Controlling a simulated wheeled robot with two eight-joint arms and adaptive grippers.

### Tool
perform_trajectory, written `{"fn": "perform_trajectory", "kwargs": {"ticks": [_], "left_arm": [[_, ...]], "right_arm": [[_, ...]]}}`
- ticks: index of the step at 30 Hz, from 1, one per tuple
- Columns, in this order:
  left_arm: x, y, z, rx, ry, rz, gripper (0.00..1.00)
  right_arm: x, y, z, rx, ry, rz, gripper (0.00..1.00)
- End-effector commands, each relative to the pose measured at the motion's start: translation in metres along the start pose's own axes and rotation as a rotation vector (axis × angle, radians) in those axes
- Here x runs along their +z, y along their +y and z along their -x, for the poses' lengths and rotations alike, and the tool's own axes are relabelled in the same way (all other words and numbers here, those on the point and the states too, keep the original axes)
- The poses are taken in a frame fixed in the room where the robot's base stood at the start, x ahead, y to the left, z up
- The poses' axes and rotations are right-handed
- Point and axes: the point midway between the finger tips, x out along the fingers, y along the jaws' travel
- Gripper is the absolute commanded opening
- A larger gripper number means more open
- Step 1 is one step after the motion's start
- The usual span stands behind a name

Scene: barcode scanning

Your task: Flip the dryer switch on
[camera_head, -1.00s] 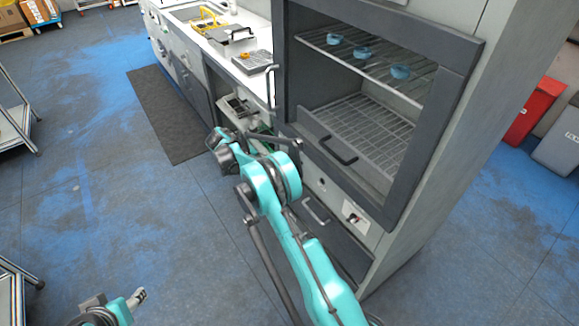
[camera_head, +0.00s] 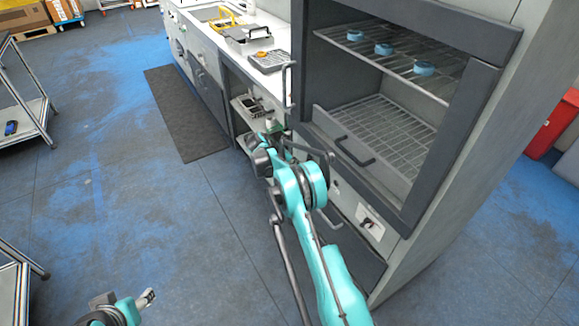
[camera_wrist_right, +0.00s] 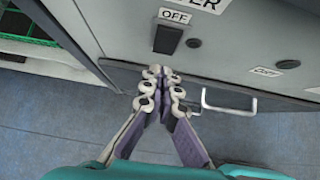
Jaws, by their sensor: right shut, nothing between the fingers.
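The dryer (camera_head: 470,150) is a tall grey cabinet with an open front at the right in the head view. In the right wrist view its dark rocker switch (camera_wrist_right: 168,39) sits on the grey panel, with a white label (camera_wrist_right: 175,16) reading OFF above it. My right gripper (camera_wrist_right: 163,73) is shut and empty, with its fingertips just below the switch in the picture. I cannot tell whether they touch the panel. In the head view my right arm hides that gripper. My left gripper (camera_head: 147,298) is low at the left, away from the dryer; its jaw opening is unclear.
Several blue round pieces (camera_head: 383,48) lie on the dryer's upper rack. In the right wrist view a round dark knob (camera_wrist_right: 194,43), a second OFF label (camera_wrist_right: 288,64) and a drawer handle (camera_wrist_right: 229,104) are nearby. A counter (camera_head: 262,56) stands left of the dryer.

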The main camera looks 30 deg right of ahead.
Motion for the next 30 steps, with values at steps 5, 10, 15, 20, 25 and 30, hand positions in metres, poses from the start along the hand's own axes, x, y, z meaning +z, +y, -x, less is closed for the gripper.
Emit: {"fn": "perform_trajectory", "kwargs": {"ticks": [5,10,15,20,25,30], "left_arm": [[0.005,0.000,-0.007,0.000,0.000,0.000,0.52],[0.005,0.000,-0.008,0.000,0.000,0.000,0.52],[0.005,0.000,-0.007,0.000,0.000,0.000,0.52],[0.005,0.000,-0.007,0.000,0.000,0.000,0.52],[0.005,0.000,-0.007,0.000,0.000,0.000,0.52],[0.004,0.000,-0.006,0.000,0.000,0.000,0.52]], "right_arm": [[0.010,0.000,-0.014,0.000,0.000,0.001,0.00],[0.014,0.000,-0.016,0.001,0.000,0.001,0.00],[0.014,0.000,-0.016,0.000,0.000,0.001,0.00],[0.016,0.000,-0.022,-0.001,0.000,-0.001,0.00],[0.016,0.000,-0.022,0.000,0.000,0.000,0.00],[0.017,0.000,-0.021,0.000,0.000,0.000,0.00]]}}
